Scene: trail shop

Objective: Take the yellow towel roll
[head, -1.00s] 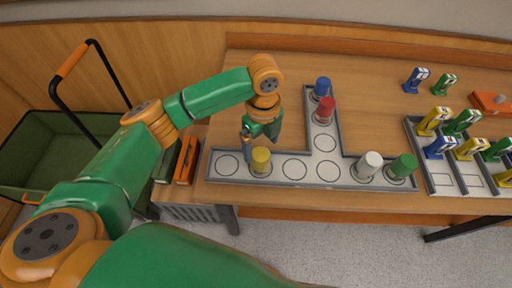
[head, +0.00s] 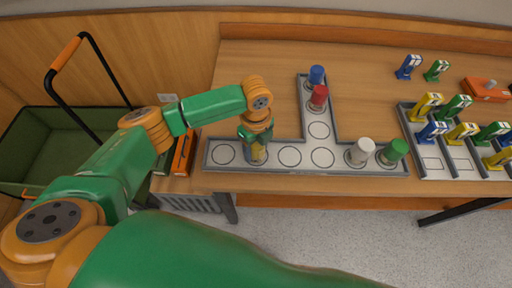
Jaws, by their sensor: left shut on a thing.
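The yellow towel roll (head: 258,155) stands upright in the grey T-shaped tray (head: 290,171), on the second spot from the left of its front row. My left gripper (head: 256,146) is over it from above and shut on it; the gripper hides the roll's upper part. The roll appears to be still at its spot; I cannot tell whether it is lifted. My right gripper is not in view.
In the same tray stand a blue roll (head: 316,75), a red roll (head: 318,96), a white roll (head: 361,151) and a green roll (head: 394,151). A partitioned tray (head: 430,168) with small coloured items is at right. A green cart (head: 62,150) stands left of the table.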

